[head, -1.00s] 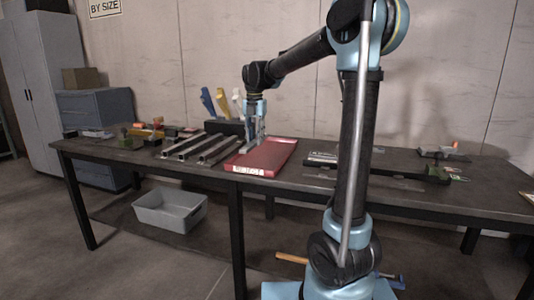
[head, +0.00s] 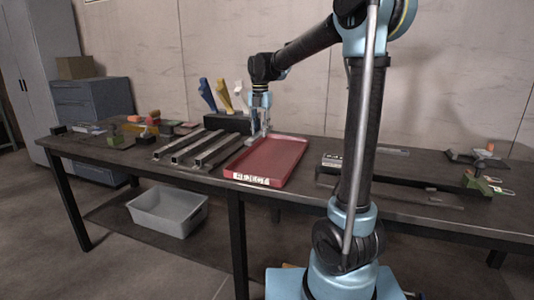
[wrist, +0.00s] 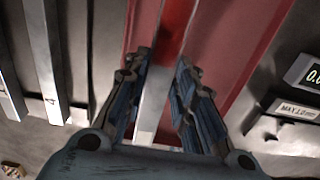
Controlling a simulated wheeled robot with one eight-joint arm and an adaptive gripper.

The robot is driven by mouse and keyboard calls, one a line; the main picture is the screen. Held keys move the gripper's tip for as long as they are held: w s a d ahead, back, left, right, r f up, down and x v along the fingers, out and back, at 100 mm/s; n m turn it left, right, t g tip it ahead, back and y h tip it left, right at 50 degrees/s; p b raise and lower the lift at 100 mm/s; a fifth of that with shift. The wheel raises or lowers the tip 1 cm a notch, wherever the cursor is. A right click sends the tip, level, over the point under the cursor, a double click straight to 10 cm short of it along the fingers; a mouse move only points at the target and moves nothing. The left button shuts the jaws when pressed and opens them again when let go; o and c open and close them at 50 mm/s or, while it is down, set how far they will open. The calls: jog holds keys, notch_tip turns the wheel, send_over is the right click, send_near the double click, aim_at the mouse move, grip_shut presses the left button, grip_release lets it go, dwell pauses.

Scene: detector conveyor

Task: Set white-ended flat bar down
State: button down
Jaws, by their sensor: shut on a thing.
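My gripper (wrist: 160,95) is shut on the white-ended flat bar (wrist: 152,105), which runs lengthwise between the fingers in the wrist view. Its near part is pale and its far part looks reddish and shiny. In the head view my gripper (head: 261,130) is at the back left of the red tray (head: 238,168) labelled REJECT. The bar is too small there to make out clearly. The tray (wrist: 235,75) lies beneath the bar in the wrist view. Whether bar and tray touch cannot be told.
Metal rails (head: 197,146) lie left of the tray. A dark holder (head: 226,123) with coloured handles stands behind them. A gauge with a display (wrist: 304,72) is right of the tray in the wrist view. A grey bin (head: 168,212) sits below the table (head: 130,160).

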aim_at(261, 155)
jog(key=shift+d+f, duration=0.1)
jog(key=shift+f, duration=4.1)
jog(key=c, duration=1.3)
grip_release()
notch_tip(261, 155, up, 12)
jog(key=shift+r, duration=0.1)
